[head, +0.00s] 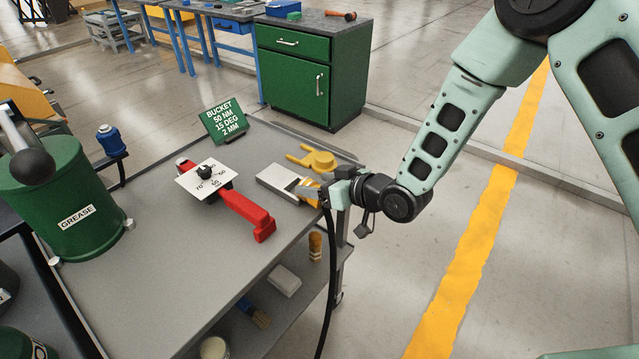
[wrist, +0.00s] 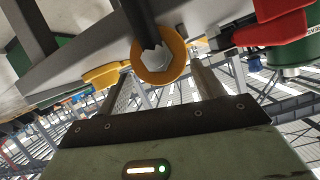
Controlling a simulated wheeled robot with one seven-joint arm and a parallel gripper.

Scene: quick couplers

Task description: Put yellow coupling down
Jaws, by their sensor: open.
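The yellow coupling (head: 308,188) is at the right edge of the grey cart top, by a grey metal block (head: 278,178). It is partly hidden by my gripper in the head view. In the wrist view the coupling (wrist: 157,76) shows as a yellow ring with a silver hex centre and a black hose across its front. My gripper (head: 324,189) is at this edge, close to the coupling. In the wrist view my gripper (wrist: 155,80) is open, one finger on each side of the coupling, with gaps visible. Whether the coupling rests on the block cannot be told.
A yellow forked piece (head: 314,158) lies behind the block. The front cart top is clear.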

